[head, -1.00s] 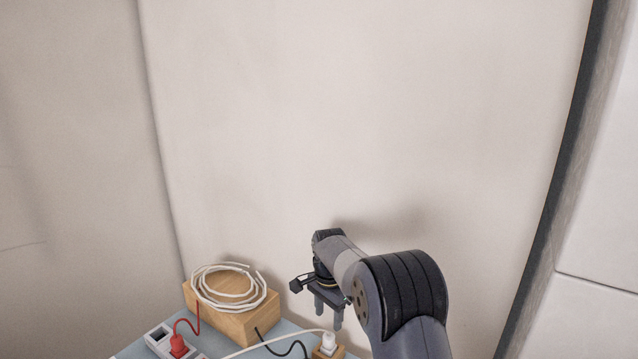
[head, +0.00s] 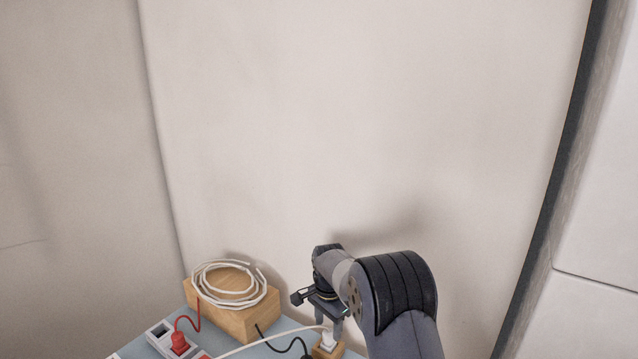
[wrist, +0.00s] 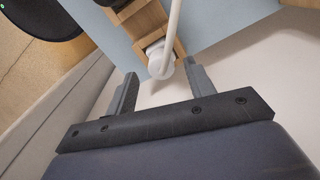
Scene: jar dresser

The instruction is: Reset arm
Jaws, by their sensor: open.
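My gripper (head: 328,325) points down at the right end of the light blue dresser top, close above a white plug (head: 327,339) on a small wooden block (head: 328,351). In the wrist view my gripper (wrist: 160,92) has its two fingers apart. The white plug (wrist: 158,62) with its white cable shows beyond and between the fingertips, and nothing is held. I cannot tell the exact gap between the fingers and the plug.
A larger wooden block (head: 235,322) carries a coil of white cable (head: 228,286). A red plug (head: 179,342) sits in a power strip (head: 160,336) at the left. A black cable (head: 285,347) lies between. The wall (head: 350,130) stands close behind.

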